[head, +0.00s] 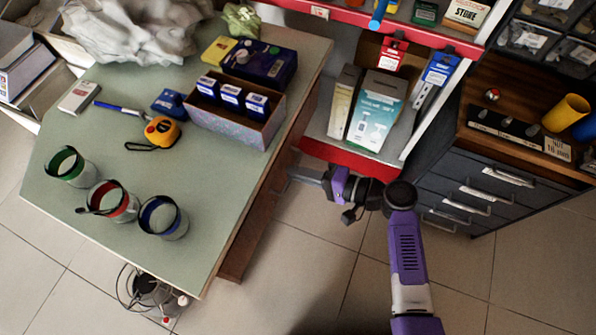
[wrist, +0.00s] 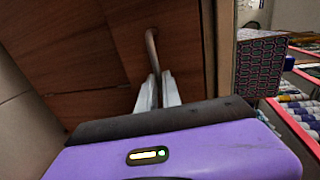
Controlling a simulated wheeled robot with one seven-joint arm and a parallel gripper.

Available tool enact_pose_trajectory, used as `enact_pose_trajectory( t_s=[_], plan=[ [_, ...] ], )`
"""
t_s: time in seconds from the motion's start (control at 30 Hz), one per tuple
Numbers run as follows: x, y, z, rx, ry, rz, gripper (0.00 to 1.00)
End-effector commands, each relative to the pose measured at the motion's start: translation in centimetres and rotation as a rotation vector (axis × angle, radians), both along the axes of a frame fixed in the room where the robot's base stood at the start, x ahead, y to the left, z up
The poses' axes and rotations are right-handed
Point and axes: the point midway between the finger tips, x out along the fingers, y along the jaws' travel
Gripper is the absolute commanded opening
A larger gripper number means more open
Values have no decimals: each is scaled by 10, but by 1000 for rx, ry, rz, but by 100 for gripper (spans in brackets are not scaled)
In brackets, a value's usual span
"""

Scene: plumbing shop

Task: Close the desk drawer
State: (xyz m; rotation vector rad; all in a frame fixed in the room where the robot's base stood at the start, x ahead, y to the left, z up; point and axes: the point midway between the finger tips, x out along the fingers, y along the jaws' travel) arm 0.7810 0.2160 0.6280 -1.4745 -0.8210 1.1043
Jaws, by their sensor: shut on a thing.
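The desk (head: 215,225) has a pale green top and brown wooden sides. In the wrist view its wooden drawer front (wrist: 178,40) fills the upper middle, with a thin metal bar handle (wrist: 151,45). My gripper (head: 292,174) reaches in from the right to the desk's wooden side, below the top. In the wrist view the fingers of my gripper (wrist: 158,90) are close together at the handle, shut on it. The exact contact is partly hidden by the fingers. How far the drawer stands out cannot be told clearly.
Several mugs, a tape measure (head: 162,131) and an open box (head: 235,125) stand on the desk. Red-edged shelves (head: 350,160) stand close behind my gripper. A dark drawer cabinet (head: 470,190) is at the right. Tiled floor (head: 300,255) is free beside the desk.

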Motion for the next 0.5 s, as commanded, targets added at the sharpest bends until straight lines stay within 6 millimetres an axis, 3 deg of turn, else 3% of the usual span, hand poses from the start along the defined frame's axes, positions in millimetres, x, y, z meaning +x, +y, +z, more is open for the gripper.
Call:
enact_pose_trajectory(
  t_s=[0.17, 0.5],
  plan=[
    [2, 6, -2, -1, 0, 1, 0],
    [29, 76, -4, -2, -1, 1, 0]
  ],
)
